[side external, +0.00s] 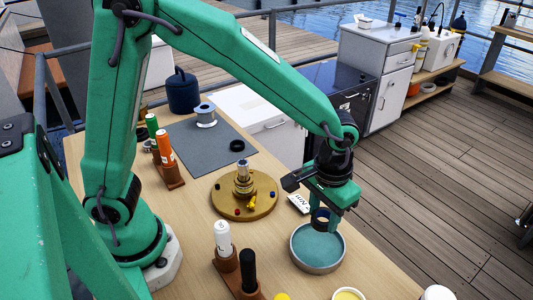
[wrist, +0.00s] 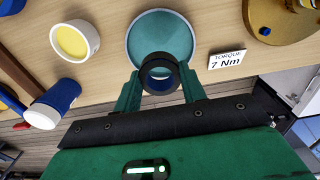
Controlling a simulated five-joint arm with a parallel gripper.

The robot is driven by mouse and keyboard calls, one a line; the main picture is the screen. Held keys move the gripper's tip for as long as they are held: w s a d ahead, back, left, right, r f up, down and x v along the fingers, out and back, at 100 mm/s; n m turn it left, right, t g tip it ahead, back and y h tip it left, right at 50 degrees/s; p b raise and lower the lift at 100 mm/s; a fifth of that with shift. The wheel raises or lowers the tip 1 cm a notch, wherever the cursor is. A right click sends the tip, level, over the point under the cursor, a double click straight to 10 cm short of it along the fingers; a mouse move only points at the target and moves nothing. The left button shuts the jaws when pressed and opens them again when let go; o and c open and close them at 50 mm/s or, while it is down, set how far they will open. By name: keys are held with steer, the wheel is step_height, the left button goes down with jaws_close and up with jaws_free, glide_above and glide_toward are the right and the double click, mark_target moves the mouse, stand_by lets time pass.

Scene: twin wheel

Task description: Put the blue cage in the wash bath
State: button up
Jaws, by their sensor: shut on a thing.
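The blue cage is a small dark blue ring (side external: 321,214) held between the fingertips of my gripper (side external: 325,220). In the wrist view the ring (wrist: 160,57) sits between the two green fingers of my gripper (wrist: 160,78), which touch it on both sides. The wash bath (side external: 317,262) is a round, shallow grey dish with teal liquid. In the wrist view the bath (wrist: 160,30) lies beyond the ring, which overlaps its near part. The ring appears above the bath; its exact height over the liquid is hard to tell.
A brass disc (side external: 228,204) with a stepped spindle stands left of the bath. A white torque card (wrist: 226,59) lies beside it. A bottle rack (side external: 240,279), a yellow-filled cup (wrist: 73,41) and a white-and-blue bottle (wrist: 52,104) stand near the bath.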

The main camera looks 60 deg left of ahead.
mark_target(316, 249)
steer(key=shift+f, duration=0.55)
steer(key=shift+f, duration=0.1)
steer(key=shift+f, duration=3.9)
steer(key=shift+f, duration=0.3)
steer(key=o, duration=1.4)
steer(key=shift+r, duration=0.1)
step_height(316, 249, up, 8)
steer(key=shift+f, duration=0.2)
